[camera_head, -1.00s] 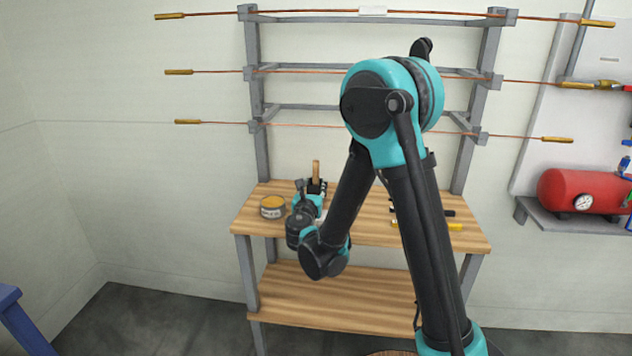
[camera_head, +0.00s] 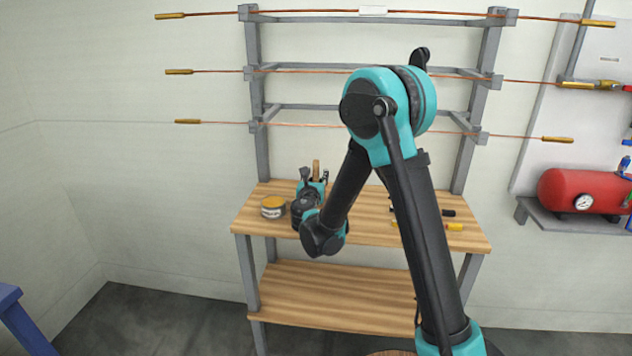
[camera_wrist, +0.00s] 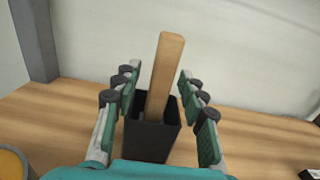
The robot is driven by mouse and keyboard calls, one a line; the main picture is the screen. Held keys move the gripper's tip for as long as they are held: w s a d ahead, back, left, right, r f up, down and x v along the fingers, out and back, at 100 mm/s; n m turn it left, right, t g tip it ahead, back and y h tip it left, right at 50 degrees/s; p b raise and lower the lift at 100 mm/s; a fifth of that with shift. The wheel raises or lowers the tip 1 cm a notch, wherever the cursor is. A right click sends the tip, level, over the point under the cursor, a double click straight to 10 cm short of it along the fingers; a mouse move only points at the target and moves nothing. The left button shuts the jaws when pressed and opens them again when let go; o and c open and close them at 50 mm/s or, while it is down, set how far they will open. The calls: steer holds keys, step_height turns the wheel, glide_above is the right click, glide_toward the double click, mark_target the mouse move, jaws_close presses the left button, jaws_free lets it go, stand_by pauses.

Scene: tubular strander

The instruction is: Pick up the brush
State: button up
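The brush shows as a flat wooden handle (camera_wrist: 165,75) standing up, slightly tilted, out of a dark square holder (camera_wrist: 152,138) on the wooden bench. Its lower end is hidden inside the holder. In the head view the handle (camera_head: 316,168) rises just behind my gripper (camera_head: 313,181). In the wrist view my gripper (camera_wrist: 156,95) is open, with one finger on each side of the handle and holder. There is a gap between each finger and the handle.
A round tin with an orange top (camera_head: 273,207) stands on the bench (camera_head: 365,232), left of my gripper. Yellow-and-black tools (camera_head: 440,226) lie to the right. Grey rack posts (camera_head: 251,70) with copper rods rise behind the bench.

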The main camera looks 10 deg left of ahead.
jaws_close()
steer(key=shift+r, duration=5)
